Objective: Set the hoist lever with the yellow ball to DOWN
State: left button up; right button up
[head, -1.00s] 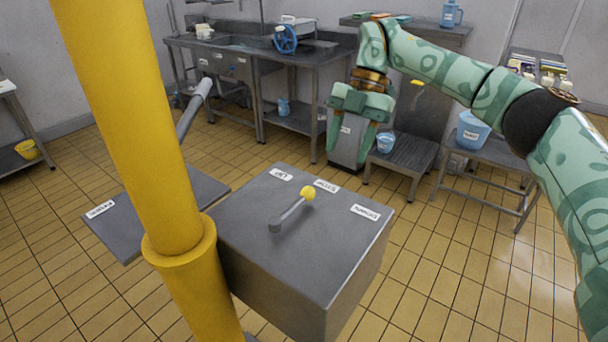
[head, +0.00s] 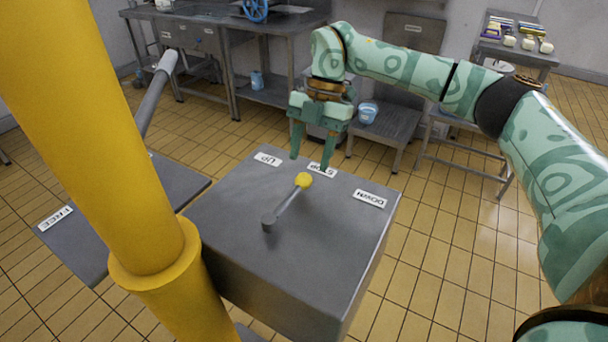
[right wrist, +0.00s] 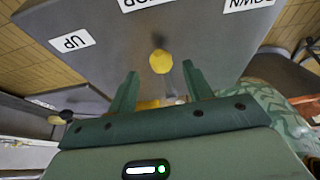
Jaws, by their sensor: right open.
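The hoist lever is a grey rod on top of a grey box (head: 290,255), with a yellow ball (head: 304,180) at its far end. The rod points at the middle label, STOP (head: 322,170), between UP (head: 267,159) on the left and DOWN (head: 370,198) on the right. My right gripper (head: 309,164) is open and empty, fingers pointing down, just behind and above the ball. In the right wrist view the yellow ball (right wrist: 161,62) shows ahead of the gap between the open fingers (right wrist: 158,80), apart from them. My left gripper is not in view.
A thick yellow post (head: 140,150) stands at the left front, partly hiding a second grey panel labelled FREE (head: 56,218) with a larger grey lever (head: 160,88). Steel tables (head: 230,40) stand at the back. A blue bucket (head: 368,113) sits on a low stand.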

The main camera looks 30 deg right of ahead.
aim_at(294, 194)
jog(key=x, duration=0.4)
jog(key=shift+s+f+b, duration=0.1)
jog(key=shift+f+b, duration=0.1)
jog(key=shift+b, duration=0.15)
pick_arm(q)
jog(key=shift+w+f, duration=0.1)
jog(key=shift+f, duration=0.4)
